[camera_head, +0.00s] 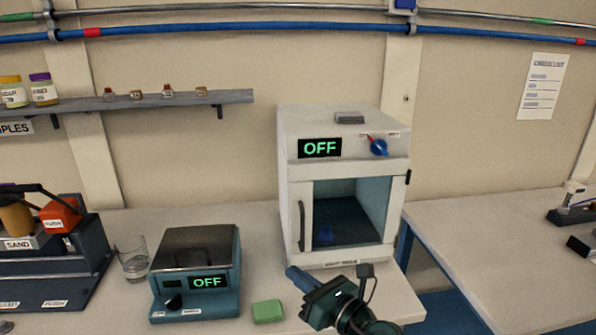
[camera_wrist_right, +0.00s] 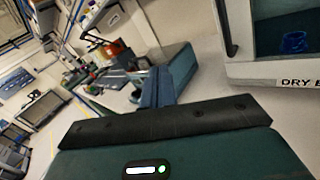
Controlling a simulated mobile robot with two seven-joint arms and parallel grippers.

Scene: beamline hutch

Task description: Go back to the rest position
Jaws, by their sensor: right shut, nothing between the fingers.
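My right gripper (camera_head: 293,274) is at the bottom centre of the head view, in front of the white drying oven. Its fingers are shut and empty, pointing left and up in the picture, between the oven and the green block. In the right wrist view the dark gripper body fills the lower part, with a lit white and green indicator on it. My left gripper is not in view.
The white oven (camera_head: 345,135) shows OFF and has a dark interior with a small blue item (camera_wrist_right: 294,42). A hotplate-like unit (camera_head: 195,270) showing OFF, a green block (camera_head: 268,311) and a glass beaker (camera_head: 132,262) stand left. The right table (camera_head: 500,250) is mostly clear.

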